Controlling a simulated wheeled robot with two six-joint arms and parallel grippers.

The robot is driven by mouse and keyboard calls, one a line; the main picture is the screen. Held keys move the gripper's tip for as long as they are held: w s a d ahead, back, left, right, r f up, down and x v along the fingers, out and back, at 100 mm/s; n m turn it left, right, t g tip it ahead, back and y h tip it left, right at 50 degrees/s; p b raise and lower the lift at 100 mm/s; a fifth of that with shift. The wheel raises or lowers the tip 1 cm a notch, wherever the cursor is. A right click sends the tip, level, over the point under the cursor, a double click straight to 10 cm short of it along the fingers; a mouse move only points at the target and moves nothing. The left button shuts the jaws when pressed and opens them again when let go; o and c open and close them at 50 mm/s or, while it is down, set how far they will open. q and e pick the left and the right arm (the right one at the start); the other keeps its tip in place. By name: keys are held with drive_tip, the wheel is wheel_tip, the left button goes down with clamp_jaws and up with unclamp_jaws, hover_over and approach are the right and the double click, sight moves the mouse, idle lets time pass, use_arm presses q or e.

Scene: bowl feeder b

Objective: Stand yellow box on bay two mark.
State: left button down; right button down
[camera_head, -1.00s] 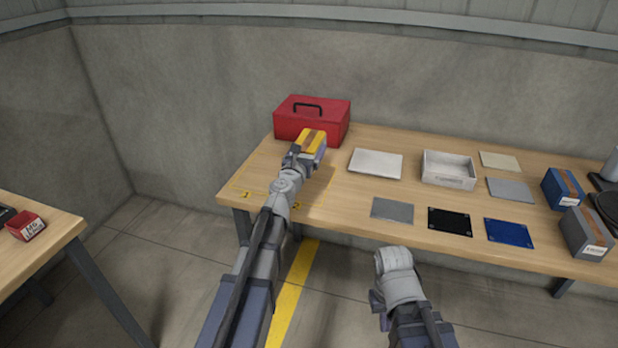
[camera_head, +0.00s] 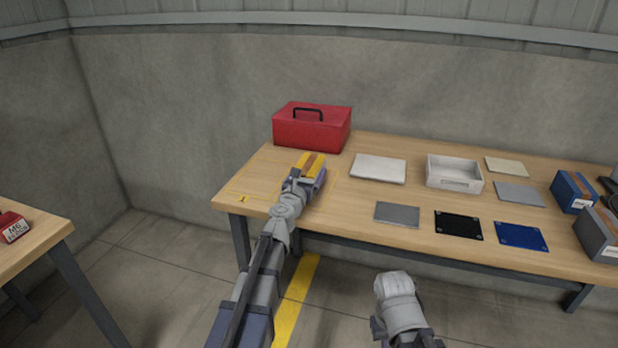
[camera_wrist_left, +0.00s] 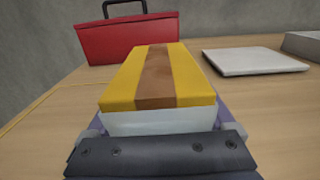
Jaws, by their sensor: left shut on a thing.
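The yellow box (camera_head: 305,162) has a brown stripe along its top and a pale near end, seen in the left wrist view (camera_wrist_left: 158,80). My left gripper (camera_head: 307,180) is shut on it and holds it level over the left part of the table, in front of the red toolbox. I cannot tell whether the box touches the table. Thin yellow bay outlines lie on the table's left end, with a yellow number 1 mark (camera_head: 243,199). The bay two mark is not visible; my left arm covers the area right of mark one.
The red toolbox (camera_head: 312,131) stands behind the yellow box. A pale flat panel (camera_head: 378,169), a white tray (camera_head: 454,173), and grey (camera_head: 397,214), black (camera_head: 458,225) and blue (camera_head: 521,236) plates lie to the right. Another table (camera_head: 35,236) stands at far left.

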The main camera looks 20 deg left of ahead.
use_arm(q)
drive_tip(key=shift+f, duration=0.15)
unclamp_jaws()
drive_tip(key=shift+r, duration=0.3)
drive_tip(key=s, duration=1.2)
drive_tip(key=shift+a, duration=0.2)
